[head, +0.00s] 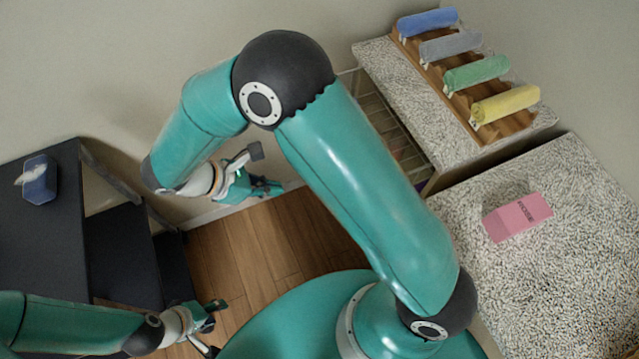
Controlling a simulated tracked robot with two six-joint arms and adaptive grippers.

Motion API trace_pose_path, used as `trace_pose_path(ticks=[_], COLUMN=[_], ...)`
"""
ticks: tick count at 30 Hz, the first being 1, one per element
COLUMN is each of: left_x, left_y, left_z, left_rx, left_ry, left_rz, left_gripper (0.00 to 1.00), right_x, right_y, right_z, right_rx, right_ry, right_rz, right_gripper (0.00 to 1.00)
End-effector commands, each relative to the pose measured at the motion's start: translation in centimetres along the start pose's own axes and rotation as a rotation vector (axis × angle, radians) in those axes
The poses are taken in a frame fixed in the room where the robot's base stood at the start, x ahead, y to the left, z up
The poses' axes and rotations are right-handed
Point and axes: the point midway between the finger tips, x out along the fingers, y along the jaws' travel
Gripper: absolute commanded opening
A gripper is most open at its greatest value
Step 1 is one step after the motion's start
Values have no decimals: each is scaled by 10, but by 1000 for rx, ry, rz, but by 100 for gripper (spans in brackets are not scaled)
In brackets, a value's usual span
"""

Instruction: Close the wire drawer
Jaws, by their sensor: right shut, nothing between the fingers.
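The wire drawer (398,132) sticks out to the left from below the speckled counter top (385,65). My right arm crosses in front of it and hides much of its front and near side. My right gripper (264,172) is beyond my bent right elbow, to the left of the drawer and apart from it, over the floor near the back wall. It is shut and empty. My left gripper (214,328) is low in the picture, over the floor by the dark shelf. Its fingers look spread, with nothing seen between them.
Rolled blue, grey, green and yellow towels (505,104) lie on a wooden rack (520,124). A pink box (517,217) lies on the nearer speckled counter (560,270). A dark shelf (110,235) at left holds a blue tissue box (38,180). Wooden floor (265,245) between is clear.

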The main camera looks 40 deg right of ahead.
Motion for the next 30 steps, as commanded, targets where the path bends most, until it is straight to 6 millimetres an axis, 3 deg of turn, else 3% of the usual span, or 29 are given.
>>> trace_pose_path(ticks=[3, 7, 21, 30], left_x=[4, 2, -5, -14], left_y=[-1, -1, 2, 5], left_z=[0, 0, 0, 0], left_rx=[0, 0, 0, 0], left_ry=[0, 0, 0, 0], left_rz=[0, 0, 0, 0], left_gripper=[40, 40, 40, 40], right_x=[-5, 4, 93, 115], right_y=[6, 6, 8, 9], right_z=[7, 10, 14, 41], right_rx=[-4, -6, -8, -4], right_ry=[-44, -54, -52, -49], right_rz=[31, 33, 27, 30], right_gripper=[0, 0, 0, 0])
